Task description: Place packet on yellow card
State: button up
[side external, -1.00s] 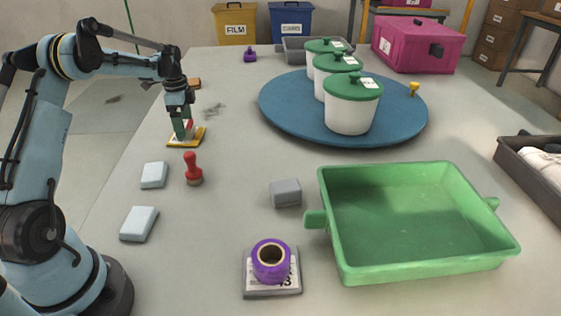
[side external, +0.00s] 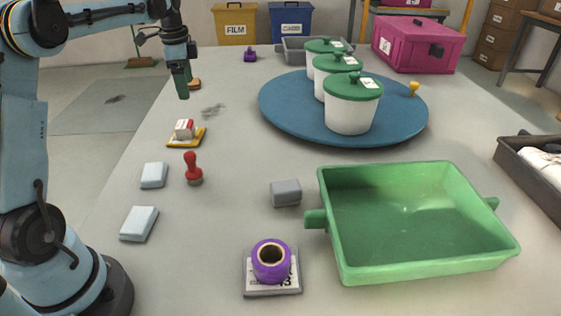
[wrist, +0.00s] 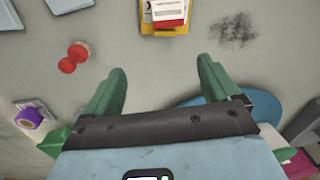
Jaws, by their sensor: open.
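The packet (side external: 184,128), white with a red part, lies on the yellow card (side external: 187,143) on the left part of the table. In the wrist view the packet (wrist: 169,10) rests on the yellow card (wrist: 164,30) at the top edge, partly cut off. My gripper (side external: 182,95) is raised above and behind the card, clear of the packet. In the wrist view my gripper's green fingers (wrist: 162,82) are spread apart with nothing between them.
A red stamp (side external: 193,169) and pale blocks (side external: 154,175) stand near the card. A blue round board (side external: 275,112) with white green-lidded pots is to the right. A green tray (side external: 420,215), grey block (side external: 286,192) and purple tape roll (side external: 271,262) are nearer the front.

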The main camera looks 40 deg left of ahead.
jog(key=s+d+r+n+t, duration=0.2)
jog(key=s+d, duration=0.1)
jog(key=d, duration=0.6)
jog(key=s+d+r+n+t, duration=0.1)
jog(key=s+d+n, duration=0.15)
jog(key=d, duration=0.55)
jog(key=s+d+f+n+t, duration=0.3)
jog(key=s+d+f, duration=0.2)
jog(key=s+d, duration=0.3)
jog(key=shift+s+d+f+t, duration=0.25)
jog(key=shift+d+f+t, duration=0.1)
jog(key=shift+d, duration=0.45)
